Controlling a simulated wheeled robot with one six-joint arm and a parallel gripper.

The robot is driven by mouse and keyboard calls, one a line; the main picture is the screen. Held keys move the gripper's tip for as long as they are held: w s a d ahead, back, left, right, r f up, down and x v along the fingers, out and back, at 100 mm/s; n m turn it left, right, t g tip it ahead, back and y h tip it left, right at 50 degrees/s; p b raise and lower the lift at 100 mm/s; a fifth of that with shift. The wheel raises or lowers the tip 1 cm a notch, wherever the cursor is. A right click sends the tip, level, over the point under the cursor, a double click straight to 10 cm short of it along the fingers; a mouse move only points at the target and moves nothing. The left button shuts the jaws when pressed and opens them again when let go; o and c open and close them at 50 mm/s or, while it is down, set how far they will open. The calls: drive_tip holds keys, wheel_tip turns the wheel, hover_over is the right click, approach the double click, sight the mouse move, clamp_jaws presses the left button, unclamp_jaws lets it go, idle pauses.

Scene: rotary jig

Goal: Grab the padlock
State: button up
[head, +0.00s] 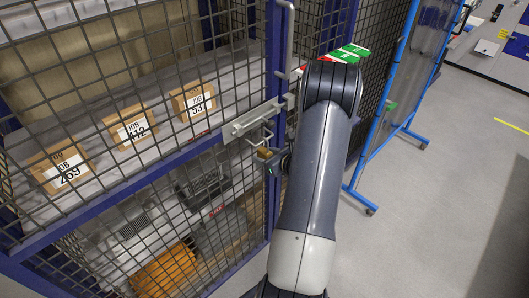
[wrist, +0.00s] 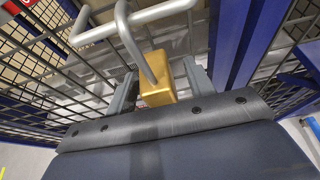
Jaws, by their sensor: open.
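The brass padlock (wrist: 158,78) hangs by its grey shackle from a metal bar of the cage door latch. In the wrist view it sits between the two fingers of my gripper (wrist: 160,88), which is open around it. I cannot tell whether either finger touches it. In the head view the padlock (head: 265,153) shows small below the latch plate (head: 252,120), and my gripper (head: 272,160) is beside it, mostly hidden behind my arm.
The mesh cage (head: 130,60) with blue frame posts stands on the left. Behind the mesh are labelled cardboard boxes (head: 129,127) on a shelf and an orange item (head: 165,272) below. A blue-framed screen (head: 385,110) stands right. The grey floor (head: 420,220) at right is clear.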

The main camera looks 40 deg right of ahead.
drive_tip(key=shift+w+f, duration=0.1)
drive_tip(key=shift+c, duration=0.4)
clamp_jaws()
